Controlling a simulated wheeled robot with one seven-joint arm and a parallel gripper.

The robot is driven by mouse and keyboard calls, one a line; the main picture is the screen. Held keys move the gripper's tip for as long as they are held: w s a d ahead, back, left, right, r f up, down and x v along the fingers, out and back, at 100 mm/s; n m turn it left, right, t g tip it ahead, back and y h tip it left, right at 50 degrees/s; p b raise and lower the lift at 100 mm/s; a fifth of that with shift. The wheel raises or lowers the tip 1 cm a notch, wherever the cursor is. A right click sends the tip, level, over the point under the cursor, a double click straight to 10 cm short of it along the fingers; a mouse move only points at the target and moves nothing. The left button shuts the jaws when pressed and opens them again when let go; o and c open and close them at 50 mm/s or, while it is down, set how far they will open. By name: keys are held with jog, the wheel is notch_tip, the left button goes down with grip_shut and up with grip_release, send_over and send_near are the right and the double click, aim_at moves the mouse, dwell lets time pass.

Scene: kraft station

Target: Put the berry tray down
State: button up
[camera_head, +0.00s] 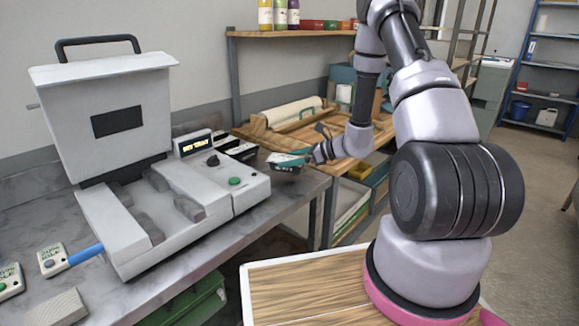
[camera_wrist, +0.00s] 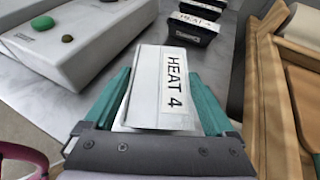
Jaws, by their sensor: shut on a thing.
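My gripper (camera_head: 309,157) is shut on a tray (camera_head: 285,161) with a white top and dark sides. In the wrist view the tray (camera_wrist: 150,70) sits between the teal fingers of the gripper (camera_wrist: 159,82), and its label reads "HEAT 4". Its contents do not show, so I cannot tell whether it holds berries. In the head view it is at the right edge of the grey counter (camera_head: 190,287), right of the sealing machine. I cannot tell whether it touches the counter.
Black labelled trays (camera_wrist: 192,29) stand in a row on the counter beyond the held tray. The white machine (camera_head: 215,180) with green button is on their left. A wooden bench (camera_head: 335,150) with a paper roll (camera_head: 292,113) stands to the right. Some bare counter lies between.

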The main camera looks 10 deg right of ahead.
jog(key=shift+a+f, duration=0.1)
jog(key=shift+f, duration=1.25)
jog(key=shift+f, duration=0.2)
jog(key=o, duration=1.2)
jog(key=shift+r, duration=0.15)
